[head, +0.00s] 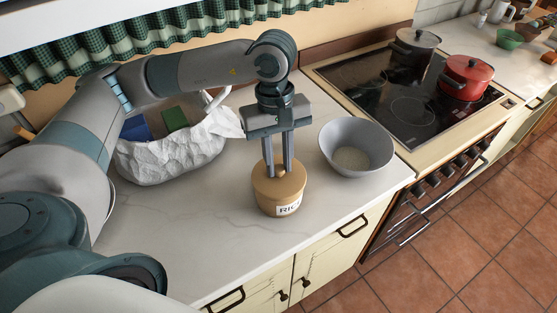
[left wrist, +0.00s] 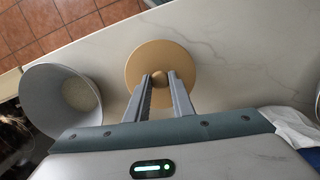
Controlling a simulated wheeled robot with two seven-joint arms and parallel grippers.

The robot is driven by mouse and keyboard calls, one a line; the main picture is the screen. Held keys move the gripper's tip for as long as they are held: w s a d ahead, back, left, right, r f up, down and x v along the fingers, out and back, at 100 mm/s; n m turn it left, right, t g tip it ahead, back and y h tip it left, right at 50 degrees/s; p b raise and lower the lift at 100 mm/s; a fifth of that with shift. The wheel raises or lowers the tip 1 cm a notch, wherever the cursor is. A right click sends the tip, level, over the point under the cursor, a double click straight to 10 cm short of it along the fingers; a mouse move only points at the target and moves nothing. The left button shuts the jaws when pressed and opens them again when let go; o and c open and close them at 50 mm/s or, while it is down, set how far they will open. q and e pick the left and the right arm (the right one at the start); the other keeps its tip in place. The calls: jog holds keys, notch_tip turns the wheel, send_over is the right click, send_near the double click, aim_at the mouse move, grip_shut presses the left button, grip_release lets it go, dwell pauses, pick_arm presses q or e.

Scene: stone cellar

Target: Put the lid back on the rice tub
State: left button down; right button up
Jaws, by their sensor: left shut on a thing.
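The tan rice tub (head: 268,199) stands upright on the counter, with a white label reading "RIC" on its front. The round tan lid (head: 291,183) is at the top of the tub, and I see no clear gap between them. In the left wrist view the lid (left wrist: 179,58) covers the tub from above. My left gripper (head: 278,170) points straight down and is shut on the lid's small round knob (left wrist: 159,77). My right gripper is not in view.
A grey bowl (head: 349,136) with white grains inside stands just right of the tub. A white crumpled bag (head: 170,160) holding blue and green items is at the left. The stove (head: 372,97) carries a grey pot (head: 413,51) and a red pot (head: 467,77). Counter in front is clear.

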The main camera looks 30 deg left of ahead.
pick_arm(q)
jog(key=shift+b, duration=1.1)
dwell(1.4)
dwell(0.6)
jog(key=shift+f+b, duration=0.15)
jog(key=shift+b, duration=0.4)
jog(key=shift+s+a+f+b, duration=0.1)
jog(key=shift+a+f+b, duration=0.15)
jog(key=shift+b, duration=0.1)
dwell(0.5)
